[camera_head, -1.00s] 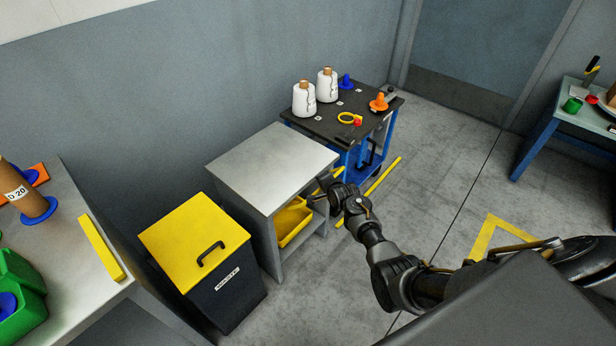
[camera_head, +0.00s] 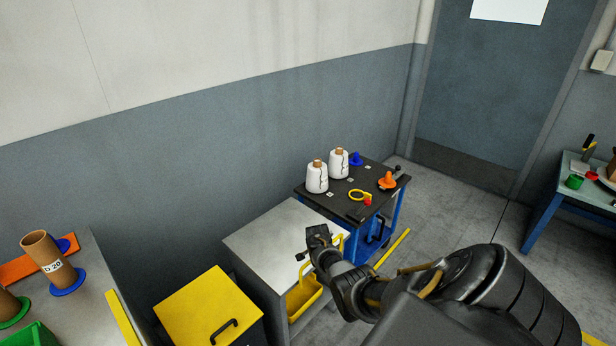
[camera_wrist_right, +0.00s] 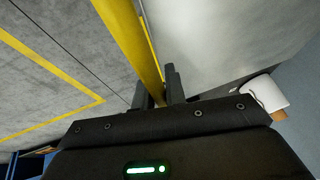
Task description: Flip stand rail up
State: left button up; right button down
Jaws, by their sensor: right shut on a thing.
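The stand is a grey cabinet-like table (camera_head: 268,236) with a flat bare top, in the middle of the head view. Its yellow rail (camera_wrist_right: 128,36) runs between the two fingers of my right gripper (camera_wrist_right: 157,88) in the right wrist view. The gripper is shut on the rail. In the head view my right gripper (camera_head: 318,236) is at about the height of the stand's top, by its front right edge. The arm and hand hide most of the rail there. My left gripper is not in view.
A dark-topped cart (camera_head: 340,204) with white yarn cones (camera_head: 317,179) stands behind. A yellow-lidded bin (camera_head: 200,306) is at the front left. Floor to the right is clear.

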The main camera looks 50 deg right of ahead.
dwell(0.3)
jog(key=c, duration=1.5)
grip_release()
jog(key=shift+w, duration=0.1)
jog(key=shift+o, duration=0.2)
jog(key=shift+a+r+p, duration=0.2)
jog(key=shift+r+p, duration=0.2)
jog(key=shift+r, duration=0.2)
jog(key=p+v, duration=0.2)
jog(key=v, duration=0.7)
jog(key=shift+a+r, duration=0.2)
jog(key=shift+a, duration=0.05)
